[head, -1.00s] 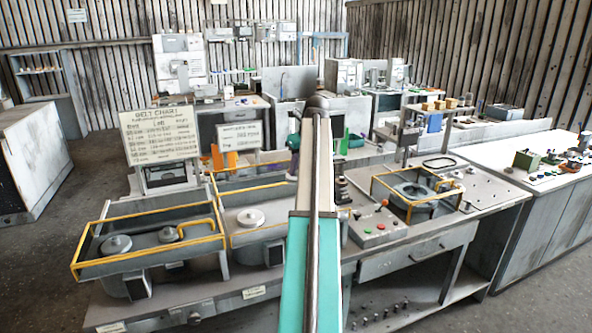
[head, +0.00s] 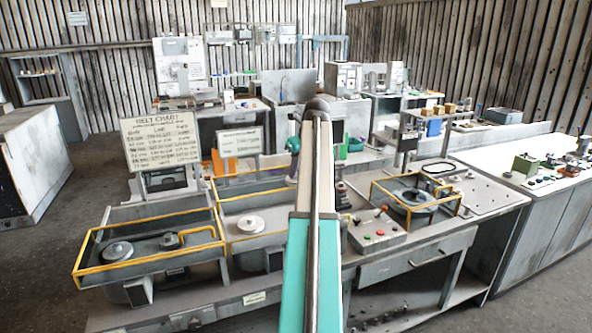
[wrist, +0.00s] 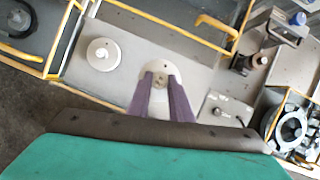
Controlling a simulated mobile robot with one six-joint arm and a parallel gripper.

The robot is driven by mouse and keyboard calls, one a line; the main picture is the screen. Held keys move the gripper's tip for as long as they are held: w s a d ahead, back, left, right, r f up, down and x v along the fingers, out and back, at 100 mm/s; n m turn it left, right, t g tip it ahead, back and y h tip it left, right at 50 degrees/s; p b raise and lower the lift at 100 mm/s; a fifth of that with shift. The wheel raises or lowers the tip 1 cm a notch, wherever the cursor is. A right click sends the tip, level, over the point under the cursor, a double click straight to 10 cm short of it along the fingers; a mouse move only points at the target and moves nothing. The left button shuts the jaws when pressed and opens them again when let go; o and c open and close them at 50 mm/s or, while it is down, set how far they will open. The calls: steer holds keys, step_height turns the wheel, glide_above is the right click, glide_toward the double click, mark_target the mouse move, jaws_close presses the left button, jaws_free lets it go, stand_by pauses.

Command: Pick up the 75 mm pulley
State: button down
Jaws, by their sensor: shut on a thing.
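My gripper (wrist: 161,77) shows in the wrist view with its two purple fingers shut on a pale round pulley-like disc (wrist: 168,67). The disc has a small hub at its centre, between the fingertips. I cannot read its size. It appears over the grey tray surface, and I cannot tell whether it is clear of it. Another pale pulley (wrist: 103,54) sits to the left, apart from the fingers; it also shows in the middle tray in the head view (head: 250,224). In the head view my arm hides the gripper and the held disc.
A yellow-railed tray (head: 150,268) at left holds a grey pulley (head: 118,250) and a yellow bent bar. A yellow-framed round housing (head: 414,197) and a button box (head: 374,232) stand to the right. A belt chart (head: 160,140) stands behind the trays.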

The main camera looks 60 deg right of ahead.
steer(key=s+a+r+p, duration=0.1)
steer(key=s+a+p, duration=0.3)
steer(key=a, duration=0.2)
steer(key=shift+s+a+r, duration=0.3)
steer(key=shift+s+r, duration=0.05)
steer(key=shift+r, duration=0.05)
stand_by(0.4)
stand_by(0.3)
